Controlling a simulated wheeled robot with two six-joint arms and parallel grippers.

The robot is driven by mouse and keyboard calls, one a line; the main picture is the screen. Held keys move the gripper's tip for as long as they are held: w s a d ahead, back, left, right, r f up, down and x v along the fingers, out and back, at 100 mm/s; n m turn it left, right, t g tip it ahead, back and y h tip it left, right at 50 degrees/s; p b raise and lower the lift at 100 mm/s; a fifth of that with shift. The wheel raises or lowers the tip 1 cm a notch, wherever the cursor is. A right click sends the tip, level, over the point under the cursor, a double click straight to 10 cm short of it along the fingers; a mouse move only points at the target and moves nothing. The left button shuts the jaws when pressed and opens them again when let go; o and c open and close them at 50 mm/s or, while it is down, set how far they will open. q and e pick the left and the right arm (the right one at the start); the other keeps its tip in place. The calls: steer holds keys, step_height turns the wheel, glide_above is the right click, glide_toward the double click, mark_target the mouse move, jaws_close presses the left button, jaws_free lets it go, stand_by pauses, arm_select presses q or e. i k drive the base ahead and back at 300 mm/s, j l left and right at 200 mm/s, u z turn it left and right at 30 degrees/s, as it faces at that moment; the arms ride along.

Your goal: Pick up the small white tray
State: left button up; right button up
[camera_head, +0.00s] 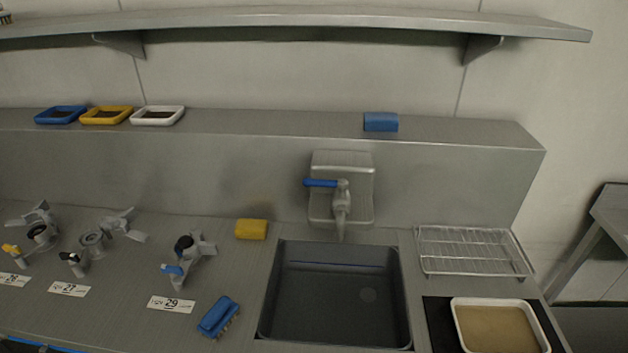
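A small white tray (178,110) with a dark brown inside sits on the raised steel ledge at the upper left, at the right end of a row with a yellow tray (105,122) and a blue tray (42,121). A larger white-rimmed tray (456,322) with a tan inside lies on a dark mat at the lower right. Neither of my grippers is in view.
A dark sink (335,300) lies below a tap (341,205). A wire rack (472,250), yellow sponge (251,229), blue brush (219,316) and several metal fittings (190,260) stand on the counter.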

mark_target(484, 324)
steer(key=z, duration=1.1)
